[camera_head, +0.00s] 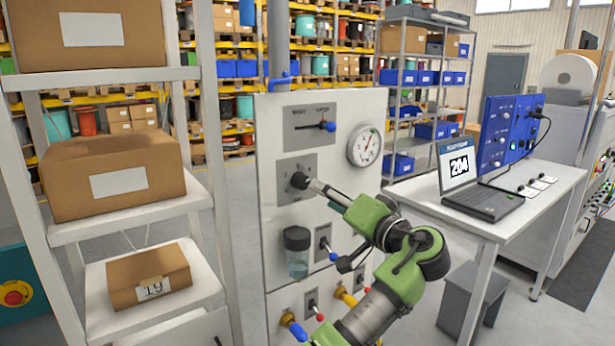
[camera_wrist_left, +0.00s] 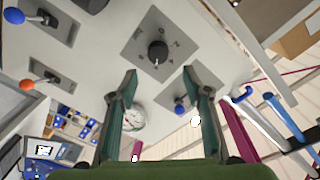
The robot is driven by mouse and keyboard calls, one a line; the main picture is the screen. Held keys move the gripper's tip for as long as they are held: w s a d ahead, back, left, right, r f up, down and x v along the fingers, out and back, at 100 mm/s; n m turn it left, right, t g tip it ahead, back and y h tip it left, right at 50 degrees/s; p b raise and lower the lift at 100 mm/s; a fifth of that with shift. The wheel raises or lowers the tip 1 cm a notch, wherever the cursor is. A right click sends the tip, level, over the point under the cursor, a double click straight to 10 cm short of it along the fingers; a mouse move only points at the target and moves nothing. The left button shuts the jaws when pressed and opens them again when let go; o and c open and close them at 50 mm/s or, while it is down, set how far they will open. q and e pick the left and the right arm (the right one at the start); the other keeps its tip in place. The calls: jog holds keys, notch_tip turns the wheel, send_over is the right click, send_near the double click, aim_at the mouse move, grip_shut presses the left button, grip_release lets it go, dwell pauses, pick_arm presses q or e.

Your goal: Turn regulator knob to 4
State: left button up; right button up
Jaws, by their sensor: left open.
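The regulator knob is a round black knob on a grey square plate on the white panel. It shows in the head view (camera_head: 298,180) and in the left wrist view (camera_wrist_left: 158,50). Marks surround it in the wrist view, too small to read. A light pointer mark sits at its lower edge there. My left gripper (camera_head: 312,185) reaches in from the right in the head view, its end close to the knob. In the wrist view its two green fingers (camera_wrist_left: 160,78) stand apart and empty. The knob appears just past the tips; contact cannot be told. My right gripper is not in view.
A blue-tipped selector lever (camera_head: 327,126) and a round gauge (camera_head: 364,146) are above. A clear cup-shaped part (camera_head: 297,252) and several small levers are below. A shelf with cardboard boxes (camera_head: 115,178) stands left. A table with a laptop (camera_head: 482,195) stands right.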

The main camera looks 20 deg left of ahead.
aim_at(305, 182)
pick_arm(q)
jog(key=p+x, duration=0.4)
jog(key=x, duration=0.5)
jog(key=shift+w+a, duration=0.15)
jog(key=shift+w, duration=0.25)
jog(key=shift+w+f, duration=0.1)
jog(key=shift+c, duration=0.5)
jog(key=c, duration=1)
